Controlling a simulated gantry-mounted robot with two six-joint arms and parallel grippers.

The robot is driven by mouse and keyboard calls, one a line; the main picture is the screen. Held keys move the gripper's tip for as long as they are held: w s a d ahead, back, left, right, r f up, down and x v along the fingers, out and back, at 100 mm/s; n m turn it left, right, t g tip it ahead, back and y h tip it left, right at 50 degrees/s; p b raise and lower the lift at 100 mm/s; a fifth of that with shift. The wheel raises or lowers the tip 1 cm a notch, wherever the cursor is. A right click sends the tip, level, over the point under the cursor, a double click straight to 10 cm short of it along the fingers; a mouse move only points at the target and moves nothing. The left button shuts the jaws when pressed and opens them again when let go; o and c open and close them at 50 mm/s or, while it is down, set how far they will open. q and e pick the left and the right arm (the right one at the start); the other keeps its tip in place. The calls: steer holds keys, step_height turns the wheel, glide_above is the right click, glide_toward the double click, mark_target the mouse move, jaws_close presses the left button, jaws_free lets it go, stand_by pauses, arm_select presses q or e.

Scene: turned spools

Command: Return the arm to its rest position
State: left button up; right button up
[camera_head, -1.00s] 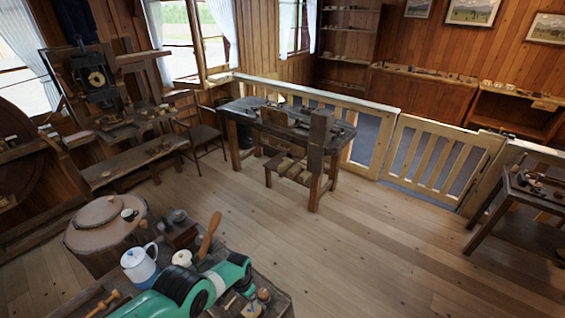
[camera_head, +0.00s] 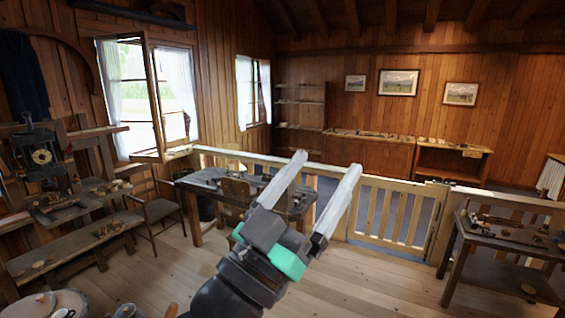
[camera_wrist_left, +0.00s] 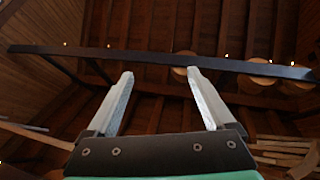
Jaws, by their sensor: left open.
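My left gripper (camera_head: 326,172) is raised in the middle of the head view, its two pale fingers spread apart and pointing up and away. Nothing is between the fingers. In the left wrist view the same gripper (camera_wrist_left: 160,76) is open and empty against the dark wooden ceiling. My right gripper is not in view.
A dark workbench (camera_head: 300,205) stands behind my gripper, before a pale wooden railing (camera_head: 395,208). A table with tools (camera_head: 510,236) is at the right. A bench (camera_head: 70,247) and a chair (camera_head: 155,210) are at the left. Open floor lies between.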

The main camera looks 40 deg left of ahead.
arm_select(q)
steer(key=s+d+r+t+h, duration=0.2)
steer(key=s+r, duration=0.3)
steer(key=s, duration=0.4)
steer(key=shift+s+d+t, duration=0.25)
steer(key=shift+s+t, duration=0.05)
steer(key=shift+t, duration=0.1)
steer(key=shift+r, duration=0.1)
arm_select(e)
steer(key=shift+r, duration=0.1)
